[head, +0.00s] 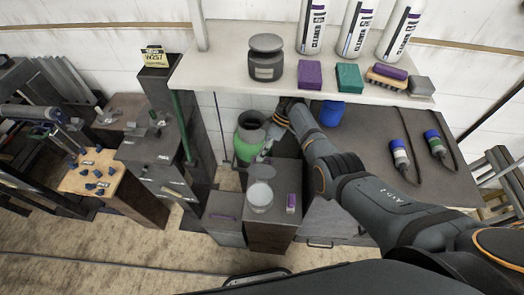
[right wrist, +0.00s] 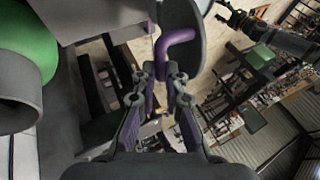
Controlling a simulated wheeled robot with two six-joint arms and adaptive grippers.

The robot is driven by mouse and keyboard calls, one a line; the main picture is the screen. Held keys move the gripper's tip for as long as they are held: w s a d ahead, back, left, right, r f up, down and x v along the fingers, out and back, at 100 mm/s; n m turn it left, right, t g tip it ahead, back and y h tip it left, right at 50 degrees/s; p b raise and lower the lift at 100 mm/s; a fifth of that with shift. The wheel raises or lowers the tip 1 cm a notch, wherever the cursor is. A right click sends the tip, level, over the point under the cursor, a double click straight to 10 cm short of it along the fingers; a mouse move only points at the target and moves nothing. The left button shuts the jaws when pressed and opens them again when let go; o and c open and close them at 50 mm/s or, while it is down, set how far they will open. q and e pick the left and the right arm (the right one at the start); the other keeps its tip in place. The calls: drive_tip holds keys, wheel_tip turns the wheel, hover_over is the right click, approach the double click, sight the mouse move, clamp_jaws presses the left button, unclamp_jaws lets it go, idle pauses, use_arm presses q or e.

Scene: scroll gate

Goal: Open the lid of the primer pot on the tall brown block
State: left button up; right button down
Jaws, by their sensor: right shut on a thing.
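The primer pot (head: 260,198), a pale grey round pot, stands on a dark brown block (head: 271,235) in the lower middle of the head view. In the right wrist view the lid (right wrist: 199,40) is a grey disc with a bent purple handle (right wrist: 176,37). My right gripper (right wrist: 161,80) is shut on that handle; its fingertips (head: 265,152) show above the pot in the head view.
A green container (head: 249,140) is close behind, and also in the right wrist view (right wrist: 27,45). Above, a shelf (head: 220,75) bears a dark jar (head: 266,60), bottles and blocks. A lower block (head: 224,225) is at left.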

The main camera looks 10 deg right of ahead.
use_arm(q)
drive_tip(key=shift+w+d+f, duration=0.1)
drive_tip(key=shift+w+f, duration=0.05)
drive_tip(key=shift+w, duration=0.3)
use_arm(e)
drive_tip(key=shift+s+d+f, duration=0.1)
drive_tip(key=shift+d+f, duration=0.05)
drive_tip(key=shift+f, duration=0.55)
drive_tip(key=c, duration=1.4)
unclamp_jaws()
drive_tip(key=shift+r, duration=0.1)
drive_tip(key=shift+w+r, duration=0.1)
drive_tip(key=shift+w, duration=0.15)
use_arm(q)
drive_tip(key=shift+s, duration=0.15)
use_arm(e)
drive_tip(key=shift+r, duration=0.1)
